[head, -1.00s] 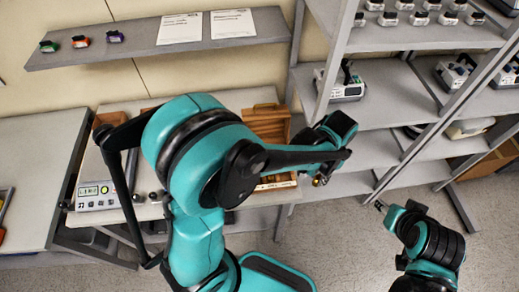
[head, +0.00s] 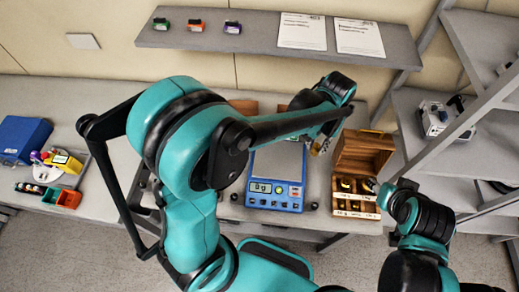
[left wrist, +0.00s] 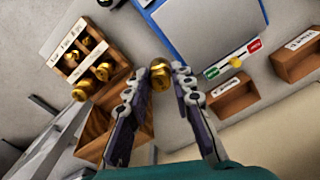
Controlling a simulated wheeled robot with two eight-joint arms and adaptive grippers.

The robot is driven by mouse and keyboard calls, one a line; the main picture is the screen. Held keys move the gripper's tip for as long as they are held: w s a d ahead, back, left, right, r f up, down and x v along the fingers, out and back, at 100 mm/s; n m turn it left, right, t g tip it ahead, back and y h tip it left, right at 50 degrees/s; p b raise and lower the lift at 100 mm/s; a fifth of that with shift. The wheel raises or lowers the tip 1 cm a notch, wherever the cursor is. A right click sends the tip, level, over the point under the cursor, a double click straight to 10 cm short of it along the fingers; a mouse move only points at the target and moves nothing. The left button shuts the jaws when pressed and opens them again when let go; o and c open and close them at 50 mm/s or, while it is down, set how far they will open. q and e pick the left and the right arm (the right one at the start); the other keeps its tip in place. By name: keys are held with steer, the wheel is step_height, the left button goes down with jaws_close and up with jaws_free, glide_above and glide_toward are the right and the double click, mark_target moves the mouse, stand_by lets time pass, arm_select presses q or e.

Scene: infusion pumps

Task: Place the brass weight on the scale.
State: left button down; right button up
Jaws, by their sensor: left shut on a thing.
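My left gripper (head: 320,146) is shut on a small brass weight (left wrist: 160,72), held between the fingertips in the left wrist view. The blue scale (head: 272,202), with a grey pan and a lit display, stands on the bench. The gripper is near the pan's right edge in the head view; the weight looks clear of the pan. In the left wrist view the scale (left wrist: 163,32) is beyond the fingertips, cut off by the top edge. My right gripper (head: 374,186) is by the wooden box, small and partly hidden by its arm.
An open wooden weight box (head: 376,146) with several brass weights stands right of the scale. A red-and-green indicator (left wrist: 234,61) and wooden trays (left wrist: 233,95) lie beside the scale. A shelf (head: 215,42) runs above the bench. A metal rack (head: 425,155) stands at right.

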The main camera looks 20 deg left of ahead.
arm_select(q)
steer(key=a+f, duration=0.2)
steer(key=a, duration=0.1)
steer(key=a+f+b, duration=0.1)
steer(key=a+f, duration=0.1)
steer(key=a, duration=0.2)
steer(key=a+f, duration=0.3)
steer(key=a, duration=0.1)
steer(key=shift+s+a+b, duration=0.15)
steer(key=shift+s+b, duration=0.15)
steer(key=shift+s, duration=0.1)
step_height(320, 180, down, 4)
steer(key=shift+b, duration=0.45)
steer(key=shift+r, duration=0.1)
steer(key=c, duration=1.3)
jaws_free()
steer(key=shift+f, duration=0.2)
